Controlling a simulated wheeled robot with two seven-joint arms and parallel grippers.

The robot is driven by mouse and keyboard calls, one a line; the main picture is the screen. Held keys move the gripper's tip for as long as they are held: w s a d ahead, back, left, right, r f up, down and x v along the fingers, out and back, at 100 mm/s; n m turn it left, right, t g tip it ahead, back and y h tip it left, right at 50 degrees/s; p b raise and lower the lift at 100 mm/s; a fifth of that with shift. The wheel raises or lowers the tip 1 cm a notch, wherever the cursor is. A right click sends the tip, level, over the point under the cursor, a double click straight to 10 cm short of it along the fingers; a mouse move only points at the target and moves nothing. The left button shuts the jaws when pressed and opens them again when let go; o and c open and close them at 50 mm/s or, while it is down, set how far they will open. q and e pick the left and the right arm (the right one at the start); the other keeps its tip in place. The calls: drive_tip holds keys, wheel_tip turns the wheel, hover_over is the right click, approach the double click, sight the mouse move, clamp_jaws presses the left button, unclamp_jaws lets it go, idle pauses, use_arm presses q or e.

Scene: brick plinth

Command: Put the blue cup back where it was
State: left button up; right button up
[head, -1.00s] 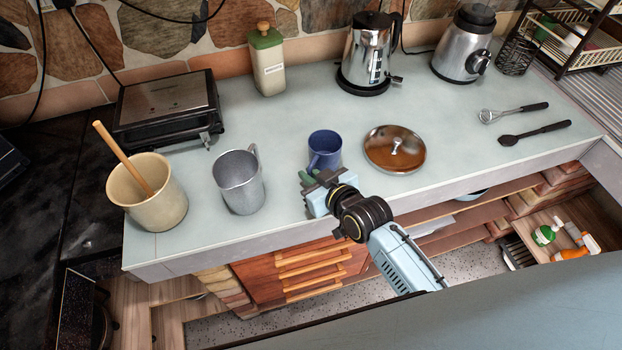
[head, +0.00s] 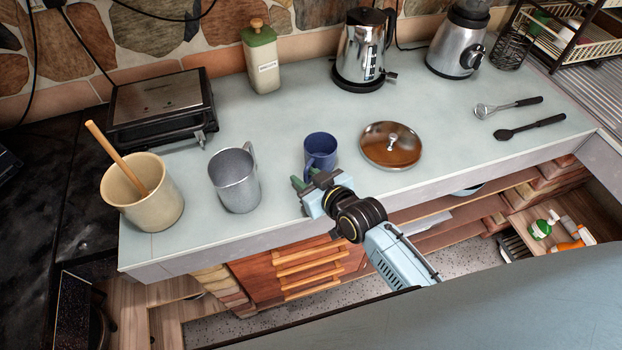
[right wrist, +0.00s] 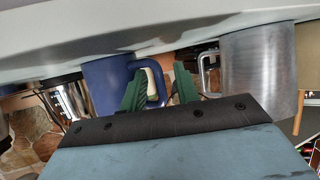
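The blue cup (head: 320,147) stands upright on the pale counter, left of the round lid. My right gripper (head: 304,181) is at the counter's front edge, just in front of the cup. In the right wrist view, which is upside down, the blue cup (right wrist: 105,88) has its handle around the space between the green fingers of the right gripper (right wrist: 160,88). The fingers are apart. I cannot tell whether one touches the handle. My left gripper is not in view.
A grey metal mug (head: 234,182) and a cream pot (head: 160,207) with a wooden stick stand to the left. A brown lid (head: 385,152) lies close on the right. A kettle (head: 358,55) and green-topped bottle (head: 262,65) stand behind. The counter behind the cup is clear.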

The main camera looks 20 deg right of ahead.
drive_tip(key=v, duration=1.2)
drive_tip(key=shift+p, duration=0.4)
idle(0.8)
